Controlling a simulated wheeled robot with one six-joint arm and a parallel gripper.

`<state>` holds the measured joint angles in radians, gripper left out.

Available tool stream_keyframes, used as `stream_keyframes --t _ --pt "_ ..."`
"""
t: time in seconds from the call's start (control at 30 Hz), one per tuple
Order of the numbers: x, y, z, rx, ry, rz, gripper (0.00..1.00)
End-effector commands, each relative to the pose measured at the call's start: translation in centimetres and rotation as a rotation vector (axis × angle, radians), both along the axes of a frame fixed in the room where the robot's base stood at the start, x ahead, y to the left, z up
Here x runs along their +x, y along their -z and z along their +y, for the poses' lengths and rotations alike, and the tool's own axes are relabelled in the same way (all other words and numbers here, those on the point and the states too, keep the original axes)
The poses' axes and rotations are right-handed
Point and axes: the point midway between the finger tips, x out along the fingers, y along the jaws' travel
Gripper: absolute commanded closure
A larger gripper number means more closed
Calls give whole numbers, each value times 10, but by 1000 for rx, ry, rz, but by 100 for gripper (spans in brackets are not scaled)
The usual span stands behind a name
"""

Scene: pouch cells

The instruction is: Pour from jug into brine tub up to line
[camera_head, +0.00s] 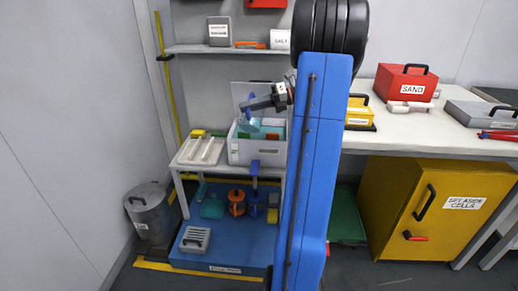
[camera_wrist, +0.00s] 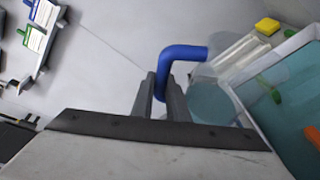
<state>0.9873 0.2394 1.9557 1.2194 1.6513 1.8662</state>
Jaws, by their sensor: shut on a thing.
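My gripper (camera_wrist: 162,85) is shut on the blue handle (camera_wrist: 180,55) of a clear jug (camera_wrist: 212,104). In the wrist view the jug holds pale blue liquid and is beside the wall of the brine tub (camera_wrist: 254,92). The tub shows at right, with blue-green liquid, an orange item and a green item in it. In the head view my gripper (camera_head: 258,103) is above the tub (camera_head: 248,154), a pale box on a small white table. The jug is small there and partly hard to make out. I cannot make out the fill line or any stream.
White strips (camera_head: 202,151) lie left of the tub, with a yellow block (camera_head: 198,133) behind. A shelf (camera_head: 222,49) hangs above. A white bench (camera_head: 400,126) with boxes stands at right. A grey bin (camera_head: 150,212) stands at lower left.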

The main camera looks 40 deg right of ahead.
Motion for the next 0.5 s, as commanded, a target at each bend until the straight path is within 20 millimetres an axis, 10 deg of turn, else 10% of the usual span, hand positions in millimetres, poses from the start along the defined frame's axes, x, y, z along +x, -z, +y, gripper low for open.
stream_keyframes --t 0.5 --pt "-1 31 2 -320 1 -193 100"
